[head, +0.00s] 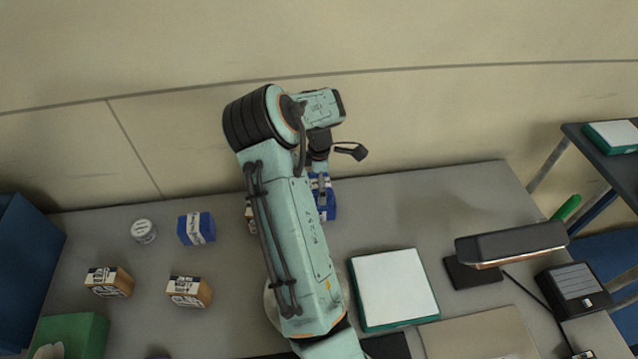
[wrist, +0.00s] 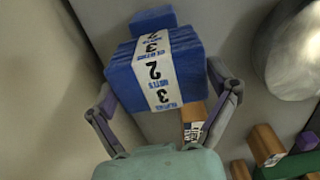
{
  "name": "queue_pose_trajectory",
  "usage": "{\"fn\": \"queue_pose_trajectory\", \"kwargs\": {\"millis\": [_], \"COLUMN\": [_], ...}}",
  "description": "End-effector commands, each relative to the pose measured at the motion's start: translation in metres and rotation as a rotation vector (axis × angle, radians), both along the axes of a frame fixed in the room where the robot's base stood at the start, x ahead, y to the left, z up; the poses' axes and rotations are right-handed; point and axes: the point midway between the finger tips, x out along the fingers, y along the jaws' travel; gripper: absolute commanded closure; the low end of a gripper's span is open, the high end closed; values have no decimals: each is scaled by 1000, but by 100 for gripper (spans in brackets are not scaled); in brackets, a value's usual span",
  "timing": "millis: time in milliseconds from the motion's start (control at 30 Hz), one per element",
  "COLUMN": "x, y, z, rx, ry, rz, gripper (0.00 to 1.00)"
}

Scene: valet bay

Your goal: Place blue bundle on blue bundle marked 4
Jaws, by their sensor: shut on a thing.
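My gripper (head: 320,172) is shut on a blue bundle with a white band, seen close in the wrist view (wrist: 190,66). The band shows the figures 2 and 3. My fingers (wrist: 166,88) lie on both sides of it. In the head view, blue (head: 329,207) with a white label shows right under my gripper; the arm hides part, and I cannot tell where the held bundle ends. Another blue piece (wrist: 153,19) shows just beyond the held bundle in the wrist view. A separate blue bundle (head: 196,229) with a white band stands at left. No 4 is readable.
Wooden-coloured banded blocks (head: 109,282) (head: 188,291) and a white round tin (head: 144,231) stand at left on the grey table (head: 440,200). One block (wrist: 194,114) is beside the held bundle. A white-topped green book (head: 394,288) and a lamp (head: 510,246) are at right.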

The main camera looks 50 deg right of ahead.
Motion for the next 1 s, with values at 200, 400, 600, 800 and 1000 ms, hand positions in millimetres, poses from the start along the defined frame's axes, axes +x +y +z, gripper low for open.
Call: {"fn": "queue_pose_trajectory", "kwargs": {"millis": [200,400,600,800,1000], "x": [0,0,0,1,0], "y": [0,0,0,0,-1], "z": [-2,-3,-3,13,58], "rx": [0,0,-1,-1,-4], "ry": [1,1,1,-3,-4], "rz": [0,0,0,1,0], "gripper": [54,0,0,0,0]}}
